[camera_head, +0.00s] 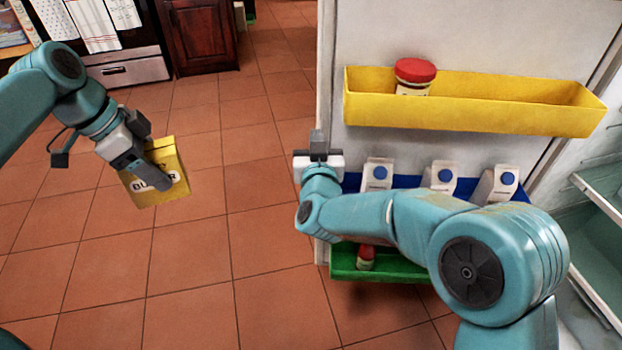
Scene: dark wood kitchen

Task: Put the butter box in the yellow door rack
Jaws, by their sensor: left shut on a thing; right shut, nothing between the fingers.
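The butter box (158,192) is yellow with a white label. My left gripper (150,170) is shut on it and holds it in the air over the tiled floor, left of the fridge door. One finger lies across the front of the box and hides part of its label. The yellow door rack (480,117) is the top rack on the open fridge door. A red-lidded jar (414,76) stands in its left part; its middle and right look empty. My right gripper (318,150) is shut and empty at the door's left edge, below the yellow rack.
A blue rack (405,183) below holds several white cartons (440,176). A green rack (375,268), lowest, holds a red-topped bottle (366,256). My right arm crosses in front of both. Fridge shelves (600,185) are at far right. The floor between the box and door is clear.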

